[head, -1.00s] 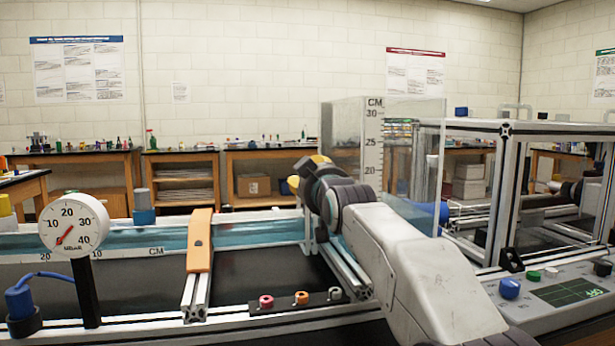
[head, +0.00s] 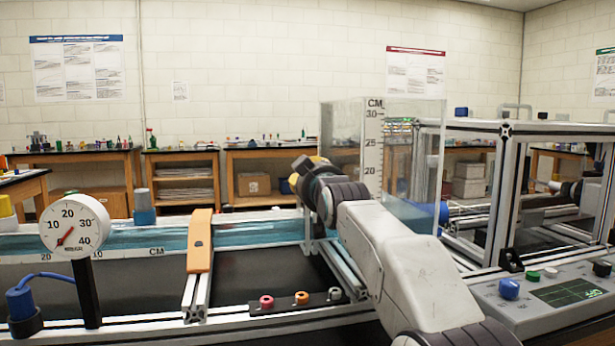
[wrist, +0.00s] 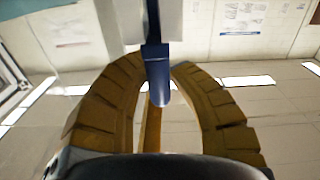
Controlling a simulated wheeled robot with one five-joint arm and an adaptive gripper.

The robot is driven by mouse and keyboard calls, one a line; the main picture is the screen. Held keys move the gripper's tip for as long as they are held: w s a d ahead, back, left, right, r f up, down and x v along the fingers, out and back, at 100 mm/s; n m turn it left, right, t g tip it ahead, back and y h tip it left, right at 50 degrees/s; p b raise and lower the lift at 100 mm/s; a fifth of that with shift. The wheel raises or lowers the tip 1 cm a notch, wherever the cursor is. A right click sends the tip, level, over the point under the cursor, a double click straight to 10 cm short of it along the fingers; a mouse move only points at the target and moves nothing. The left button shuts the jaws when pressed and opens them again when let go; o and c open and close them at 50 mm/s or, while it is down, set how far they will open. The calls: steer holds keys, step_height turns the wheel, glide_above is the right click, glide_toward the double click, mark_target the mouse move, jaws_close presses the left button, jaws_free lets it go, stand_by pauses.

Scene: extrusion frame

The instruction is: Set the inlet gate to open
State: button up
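My gripper (wrist: 158,66) is in the wrist view, with two curved yellow-brown fingers bowed outward and their tips close together. A dark blue handle (wrist: 157,84) hangs between the tips. The tips lie close along both its sides; I cannot tell whether they press on it. In the head view my wrist is in front of the left side of the clear tank (head: 345,130), and it hides the fingertips and the handle. A metal upright (head: 308,230) stands below my wrist at the channel's end. The gate plate itself is not clearly visible.
The water channel (head: 260,232) runs left from the tank. A round gauge (head: 74,224) and an orange-topped bracket (head: 199,240) stand along it. Small coloured knobs (head: 301,298) sit on the front rail. A control panel (head: 545,295) is at right.

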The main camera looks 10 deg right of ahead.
jaws_close()
step_height(320, 180, up, 5)
steer(key=p, duration=0.5)
steer(key=shift+r, duration=0.1)
steer(key=o, duration=0.5)
jaws_free()
steer(key=shift+f, duration=0.2)
steer(key=shift+s, duration=0.1)
steer(key=shift+s, duration=5.95)
